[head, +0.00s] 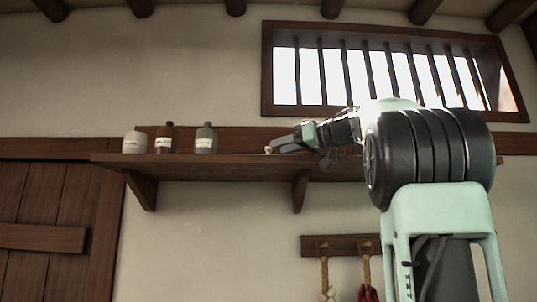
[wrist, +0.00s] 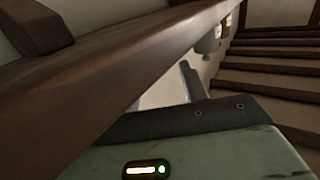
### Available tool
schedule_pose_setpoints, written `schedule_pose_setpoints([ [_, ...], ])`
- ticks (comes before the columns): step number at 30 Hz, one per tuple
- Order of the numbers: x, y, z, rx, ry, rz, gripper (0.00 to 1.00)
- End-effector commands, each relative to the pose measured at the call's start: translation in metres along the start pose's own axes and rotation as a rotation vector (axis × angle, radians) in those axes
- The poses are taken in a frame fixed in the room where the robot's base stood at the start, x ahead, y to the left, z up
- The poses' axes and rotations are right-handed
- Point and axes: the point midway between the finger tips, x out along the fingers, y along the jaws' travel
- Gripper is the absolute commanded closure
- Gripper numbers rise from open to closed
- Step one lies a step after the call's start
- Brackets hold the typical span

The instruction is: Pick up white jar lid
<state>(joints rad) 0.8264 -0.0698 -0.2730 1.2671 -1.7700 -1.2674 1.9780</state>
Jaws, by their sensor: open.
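A small white thing (head: 268,150), likely the white jar lid, sits on the wooden shelf (head: 225,164) in the head view, left of the bracket. My gripper (head: 278,146) reaches in from the right, low over the shelf, its tips right beside the white thing. The jaws are open; I cannot tell whether they touch it or stand around it. In the wrist view one grey finger shows beside the shelf's dark edge (wrist: 90,85). The lid cannot be clearly made out there.
A white jar (head: 135,142), a brown bottle (head: 166,141) and a grey bottle (head: 206,140) stand at the shelf's left part. The shelf is clear between the grey bottle and my gripper. A barred window (head: 267,70) is above; a peg rail (head: 315,246) hangs below.

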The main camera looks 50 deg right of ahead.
Motion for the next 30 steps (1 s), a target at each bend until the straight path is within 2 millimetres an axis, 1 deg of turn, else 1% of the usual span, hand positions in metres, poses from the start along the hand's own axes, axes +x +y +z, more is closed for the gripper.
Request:
schedule_pose_setpoints([
  [5,0.013,0.000,-0.001,0.002,-0.001,-0.002,0.56],
  [9,0.035,0.001,-0.001,0.003,-0.001,-0.002,0.56],
  [13,0.050,0.001,0.000,0.000,0.000,-0.002,0.56],
  [16,0.055,0.001,0.002,0.000,0.000,-0.001,0.56],
  [22,0.056,0.001,0.002,0.000,0.000,0.000,0.56],
  [23,0.056,0.001,0.002,0.000,0.000,0.000,0.62],
  [24,0.055,0.001,0.002,0.000,0.000,0.000,0.73],
  [26,0.055,0.001,0.002,0.000,0.000,0.000,0.90],
  [27,0.055,0.001,0.002,0.000,0.000,0.000,1.00],
  [30,0.055,0.001,0.002,-0.001,0.000,0.000,1.00],
])
